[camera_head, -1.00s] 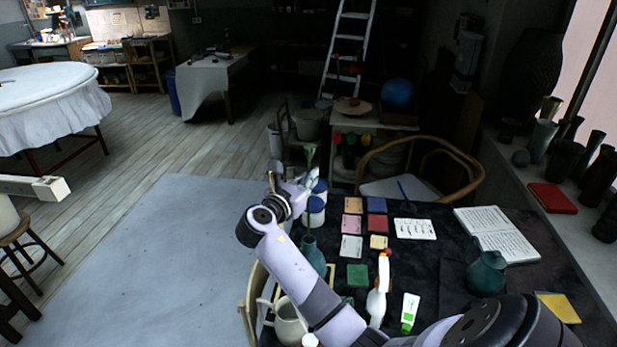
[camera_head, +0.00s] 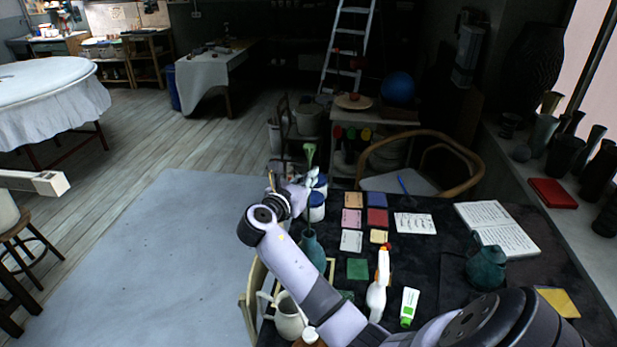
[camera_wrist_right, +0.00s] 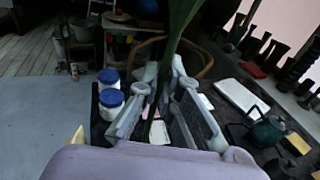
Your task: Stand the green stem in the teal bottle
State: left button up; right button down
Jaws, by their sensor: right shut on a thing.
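My right gripper (camera_head: 302,191) is shut on the green stem (camera_head: 309,153), whose wider green head stands above the fingers. In the right wrist view the stem (camera_wrist_right: 177,28) runs down between the two fingers (camera_wrist_right: 160,105) of this gripper. The stem is close to upright. The teal bottle (camera_head: 313,253) stands on the dark table just below the gripper, partly behind my right arm. The thin lower stem reaches down to the bottle's mouth; I cannot tell whether its end is inside. My left gripper is not in view.
White jars with blue lids (camera_head: 316,207) stand close beside the gripper. Coloured cards (camera_head: 377,216) lie right of the bottle. A teal pitcher (camera_head: 486,265) stands farther right.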

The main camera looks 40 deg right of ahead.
jog(key=shift+f, duration=0.2)
jog(key=shift+f, duration=0.8)
